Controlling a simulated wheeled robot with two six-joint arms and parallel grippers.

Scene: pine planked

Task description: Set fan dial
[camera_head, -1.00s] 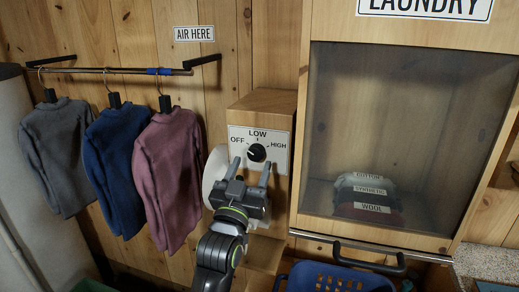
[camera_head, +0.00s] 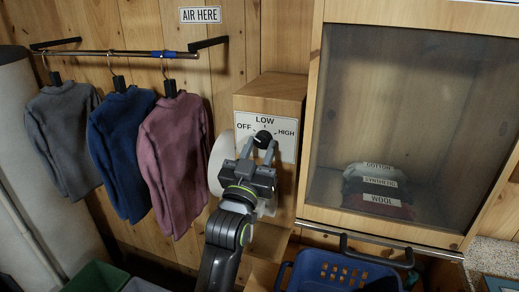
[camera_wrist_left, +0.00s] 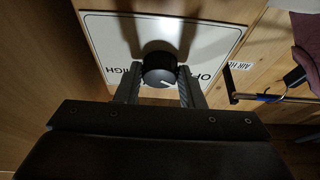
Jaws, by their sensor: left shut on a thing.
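The fan dial is a round black knob (camera_head: 263,139) on a white panel (camera_head: 285,149) marked OFF, LOW and HIGH. The panel is on the front of a wooden box (camera_head: 270,92). My left gripper (camera_head: 262,146) is shut on the knob, one finger on each side. In the left wrist view the knob (camera_wrist_left: 159,70) sits between the fingertips (camera_wrist_left: 160,80). Its white mark shows there, slanting to the side where OFF is printed. The knob's lower part is hidden by the gripper in the head view. My right gripper is not in view.
A rail (camera_head: 125,53) with grey, blue and pink sweaters hangs left of the box. A glass-fronted cabinet (camera_head: 312,130) with labelled folded clothes stands at the right. A blue basket (camera_head: 330,272) is below it. A round white object (camera_head: 217,163) is close beside my left gripper.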

